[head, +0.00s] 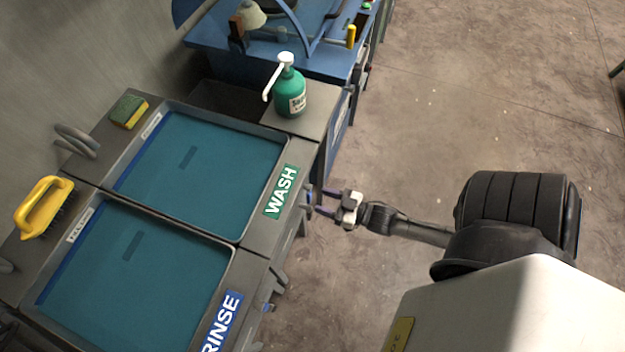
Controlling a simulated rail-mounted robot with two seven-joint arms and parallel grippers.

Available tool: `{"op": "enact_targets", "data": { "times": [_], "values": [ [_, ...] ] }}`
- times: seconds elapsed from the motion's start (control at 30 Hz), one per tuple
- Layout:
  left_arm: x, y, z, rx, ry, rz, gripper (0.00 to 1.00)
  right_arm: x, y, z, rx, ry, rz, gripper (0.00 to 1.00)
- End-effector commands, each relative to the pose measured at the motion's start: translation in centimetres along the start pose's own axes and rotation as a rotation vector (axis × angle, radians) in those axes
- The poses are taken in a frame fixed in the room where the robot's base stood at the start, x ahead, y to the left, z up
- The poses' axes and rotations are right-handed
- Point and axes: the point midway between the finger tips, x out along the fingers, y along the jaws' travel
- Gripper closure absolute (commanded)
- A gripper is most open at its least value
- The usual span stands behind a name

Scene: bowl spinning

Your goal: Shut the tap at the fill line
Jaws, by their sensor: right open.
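The wash basin (205,175) and the rinse basin (135,285) both hold teal water. A blue band with a white label (152,126) runs along the wash basin's left wall; a similar label (80,225) is on the rinse basin. The label print is too small to read. A grey curved spout (78,140) stands at the back left of the wash basin. My right gripper (324,201) is open beside the counter's front edge, right of the WASH sign (281,192). I cannot tell whether it touches the fittings there. My left gripper is out of view.
A green pump bottle (290,92) stands on the counter's far corner. A yellow-green sponge (129,111) and a yellow-handled brush (44,208) lie on the back ledge. A blue machine (320,62) adjoins at the top. The RINSE sign (222,322) is below. Open floor (470,110) lies right.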

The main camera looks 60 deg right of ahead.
Motion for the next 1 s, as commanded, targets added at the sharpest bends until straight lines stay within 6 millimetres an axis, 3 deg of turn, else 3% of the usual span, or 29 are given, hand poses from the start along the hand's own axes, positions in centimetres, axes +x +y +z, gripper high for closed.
{"op": "enact_targets", "data": {
  "times": [0.1, 0.4, 0.6, 1.0],
  "values": [
    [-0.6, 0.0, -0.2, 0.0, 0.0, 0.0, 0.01, -2.6, 0.0, -0.1, -0.001, -0.004, 0.001, 0.51],
    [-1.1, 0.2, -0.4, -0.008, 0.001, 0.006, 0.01, -7.2, 0.0, 0.0, -0.002, -0.003, 0.001, 0.51],
    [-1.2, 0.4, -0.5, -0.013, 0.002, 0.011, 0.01, -8.6, 0.0, 0.0, -0.003, 0.0, 0.001, 0.51],
    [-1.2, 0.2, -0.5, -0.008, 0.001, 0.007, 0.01, -8.8, 0.0, 0.0, -0.002, 0.001, 0.0, 0.51]
  ]
}}
